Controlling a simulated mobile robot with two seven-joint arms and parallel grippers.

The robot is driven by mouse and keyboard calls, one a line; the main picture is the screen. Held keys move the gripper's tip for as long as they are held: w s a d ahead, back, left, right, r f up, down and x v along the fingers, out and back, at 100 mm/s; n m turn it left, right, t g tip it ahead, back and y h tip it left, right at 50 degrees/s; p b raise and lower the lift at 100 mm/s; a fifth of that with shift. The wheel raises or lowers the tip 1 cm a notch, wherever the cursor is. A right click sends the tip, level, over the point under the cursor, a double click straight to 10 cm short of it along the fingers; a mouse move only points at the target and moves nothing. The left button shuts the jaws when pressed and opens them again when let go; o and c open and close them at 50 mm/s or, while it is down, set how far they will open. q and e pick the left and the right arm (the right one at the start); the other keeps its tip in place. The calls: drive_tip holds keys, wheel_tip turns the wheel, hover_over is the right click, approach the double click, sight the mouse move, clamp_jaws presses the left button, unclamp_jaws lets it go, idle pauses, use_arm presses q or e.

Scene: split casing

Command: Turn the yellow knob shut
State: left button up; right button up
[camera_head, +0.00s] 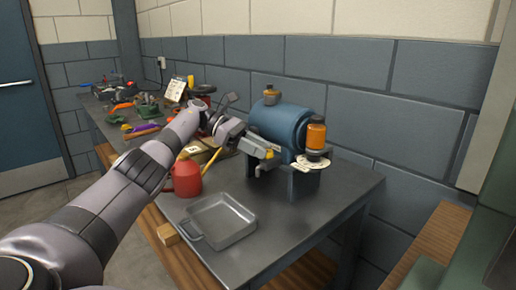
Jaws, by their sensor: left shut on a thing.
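The yellow knob (269,154) shows small at the left front of a blue casing (283,124) that stands on legs on the dark table. My left arm comes in from the left, and my left gripper (263,163) is at the knob, shut on it. The fingers cover part of the knob, and its exact turn angle is too small to tell. An orange-brown jar-like part (316,132) sits at the casing's right end above a pale disc. My right gripper is not in view.
A grey metal tray (222,234) lies in front of the casing. Tools and loose parts crowd the far left. The table's right front is clear.

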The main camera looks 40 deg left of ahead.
use_arm(q)
drive_tip(key=shift+f, duration=0.1)
drive_tip(key=o, duration=1)
drive_tip(key=shift+o, duration=0.2)
